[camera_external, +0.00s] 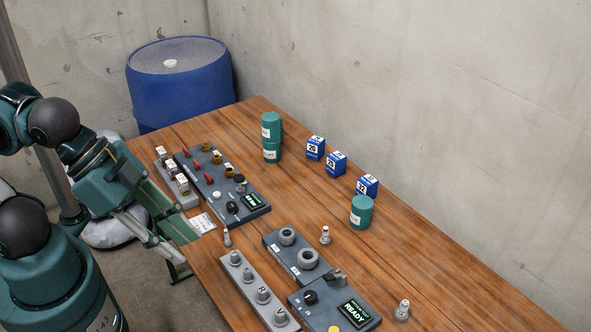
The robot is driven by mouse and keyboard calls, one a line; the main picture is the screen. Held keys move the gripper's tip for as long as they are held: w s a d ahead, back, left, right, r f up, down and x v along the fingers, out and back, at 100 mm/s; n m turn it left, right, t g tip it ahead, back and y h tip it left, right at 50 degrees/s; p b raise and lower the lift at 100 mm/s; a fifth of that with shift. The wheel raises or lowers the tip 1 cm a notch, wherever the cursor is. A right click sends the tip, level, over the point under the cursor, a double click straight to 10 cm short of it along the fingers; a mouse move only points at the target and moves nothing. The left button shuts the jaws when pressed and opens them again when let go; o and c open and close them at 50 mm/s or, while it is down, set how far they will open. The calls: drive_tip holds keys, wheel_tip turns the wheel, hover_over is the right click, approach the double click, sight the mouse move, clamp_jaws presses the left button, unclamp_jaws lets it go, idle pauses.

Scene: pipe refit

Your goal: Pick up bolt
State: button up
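Three small silvery upright pieces that look like bolts stand on the wooden table. One bolt-like piece (226,238) is near the left edge, one (325,236) is near the middle, and one (402,311) is at the front right. They are too small to tell apart surely. My gripper (168,240) is at the left, at the end of the teal arm, by the table's left edge. It is apart from all three pieces. Its fingertips are not clear, and I cannot tell whether it is open or shut.
A grey strip with several pegs (255,290), a panel reading READY (334,302), a grey block with two rings (297,258) and a rear control panel (222,184) crowd the left side. Teal cans (361,212) and blue numbered boxes (336,163) stand right.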

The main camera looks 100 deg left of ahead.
idle(0.3)
drive_tip(key=n+g+b, duration=0.4)
drive_tip(key=n+g, duration=0.3)
drive_tip(key=n, duration=0.9)
hover_over(227, 232)
wheel_tip(227, 232, down, 24)
drive_tip(key=shift+r, duration=0.15)
drive_tip(key=shift+s+a+f+n, duration=0.25)
drive_tip(key=shift+s+f+n, duration=0.05)
drive_tip(key=shift+n, duration=0.1)
drive_tip(key=shift+f, duration=1.3)
